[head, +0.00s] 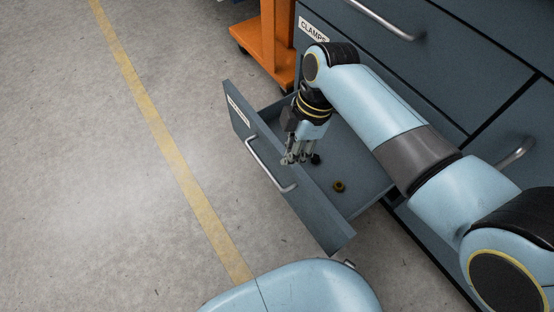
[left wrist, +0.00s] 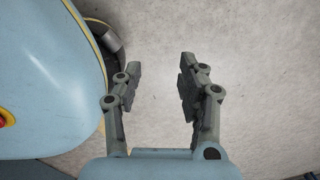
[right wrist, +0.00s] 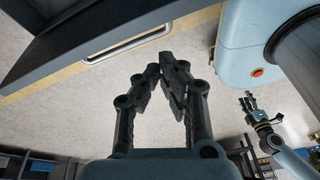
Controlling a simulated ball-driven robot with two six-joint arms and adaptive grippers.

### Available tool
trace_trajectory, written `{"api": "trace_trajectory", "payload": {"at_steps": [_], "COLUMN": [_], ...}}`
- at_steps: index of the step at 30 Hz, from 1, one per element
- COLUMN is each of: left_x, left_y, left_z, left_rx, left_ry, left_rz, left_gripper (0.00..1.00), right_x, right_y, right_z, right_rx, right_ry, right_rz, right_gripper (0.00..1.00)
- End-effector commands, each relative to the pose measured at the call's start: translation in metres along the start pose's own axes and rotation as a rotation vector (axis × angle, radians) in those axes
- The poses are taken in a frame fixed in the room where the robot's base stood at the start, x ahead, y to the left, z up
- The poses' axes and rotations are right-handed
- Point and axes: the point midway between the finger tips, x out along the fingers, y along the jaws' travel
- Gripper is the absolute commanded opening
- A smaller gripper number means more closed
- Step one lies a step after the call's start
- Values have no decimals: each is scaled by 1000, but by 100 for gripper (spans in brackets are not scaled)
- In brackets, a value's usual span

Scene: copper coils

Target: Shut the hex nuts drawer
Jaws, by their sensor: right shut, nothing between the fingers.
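A grey-blue drawer (head: 265,165) stands pulled out from the cabinet in the head view, with a bar handle (head: 270,165) on its front. The label on its front is too small to read. A small brass-and-dark part (head: 339,186) lies on its floor. My right gripper (head: 296,160) is shut and empty, pointing down over the open drawer just behind its front panel; I cannot tell whether it touches the panel. In the right wrist view its fingertips (right wrist: 167,68) meet, and the drawer handle (right wrist: 128,45) shows beyond. My left gripper (left wrist: 160,72) is open and empty over bare floor.
A closed drawer labelled CLAMPS (head: 313,30) is above the open one. An orange wheeled stand (head: 275,45) is close beyond the drawer's far end. The concrete floor (head: 70,170) with a yellow line (head: 160,140) is clear in front.

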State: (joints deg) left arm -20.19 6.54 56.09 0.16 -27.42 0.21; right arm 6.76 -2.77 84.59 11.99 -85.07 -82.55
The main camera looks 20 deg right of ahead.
Motion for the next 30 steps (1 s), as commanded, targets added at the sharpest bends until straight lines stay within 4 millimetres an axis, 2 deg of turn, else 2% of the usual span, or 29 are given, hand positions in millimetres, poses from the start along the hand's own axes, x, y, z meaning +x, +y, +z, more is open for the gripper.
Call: {"api": "trace_trajectory", "payload": {"at_steps": [1,4,7,11,20,30], "left_x": [5,6,6,3,-22,-74], "left_y": [0,-1,-1,0,8,16], "left_z": [0,-2,-4,-13,-60,-107], "left_rx": [1,2,2,4,10,18], "left_ry": [-3,-4,-4,1,15,31], "left_rz": [-1,-2,-2,-1,5,13], "left_gripper": [40,40,40,40,40,40], "right_x": [-3,-14,-19,-13,26,69], "right_y": [11,24,29,29,26,24], "right_z": [-12,-30,-38,-40,-41,-44], "right_rx": [-97,-250,-326,-345,-341,-340], "right_ry": [23,57,73,77,77,76], "right_rz": [-12,-28,-36,-39,-40,-39], "right_gripper": [0,0,0,0,0,0]}}
